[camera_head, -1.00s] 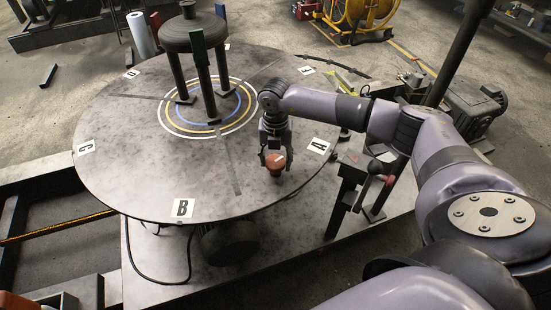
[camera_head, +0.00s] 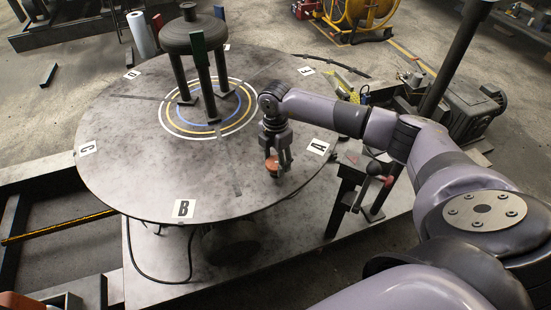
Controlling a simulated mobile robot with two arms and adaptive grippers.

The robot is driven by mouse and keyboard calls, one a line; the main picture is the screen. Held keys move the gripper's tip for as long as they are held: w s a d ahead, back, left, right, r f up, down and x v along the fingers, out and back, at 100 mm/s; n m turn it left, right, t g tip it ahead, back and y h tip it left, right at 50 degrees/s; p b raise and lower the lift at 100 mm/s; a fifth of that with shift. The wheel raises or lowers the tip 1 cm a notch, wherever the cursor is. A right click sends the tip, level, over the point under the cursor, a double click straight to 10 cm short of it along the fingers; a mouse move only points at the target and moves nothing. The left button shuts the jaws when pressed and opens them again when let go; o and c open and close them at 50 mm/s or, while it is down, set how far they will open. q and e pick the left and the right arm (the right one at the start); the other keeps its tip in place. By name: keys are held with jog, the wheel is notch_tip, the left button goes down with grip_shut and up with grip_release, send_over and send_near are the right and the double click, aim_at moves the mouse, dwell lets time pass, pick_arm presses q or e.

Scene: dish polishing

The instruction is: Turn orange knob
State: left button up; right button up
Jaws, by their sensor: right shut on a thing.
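The orange knob (camera_head: 272,164) shows near the right edge of the round table, between the A and B labels. My right gripper (camera_head: 278,168) points down at it from above and is shut on it, with a finger covering part of the knob. What lies under the knob is hard to make out. My left gripper is not in the view.
The round grey table (camera_head: 130,175) carries letter labels around its rim and painted rings. A dark tank on legs (camera_head: 189,36) stands on the rings. A stand with a red-ended lever (camera_head: 372,168) is right of the table. The table's front left surface is clear.

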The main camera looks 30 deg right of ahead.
aim_at(275, 162)
jog(key=shift+m, duration=1)
jog(key=o, duration=1.2)
jog(key=shift+c, duration=0.2)
notch_tip(275, 162, up, 12)
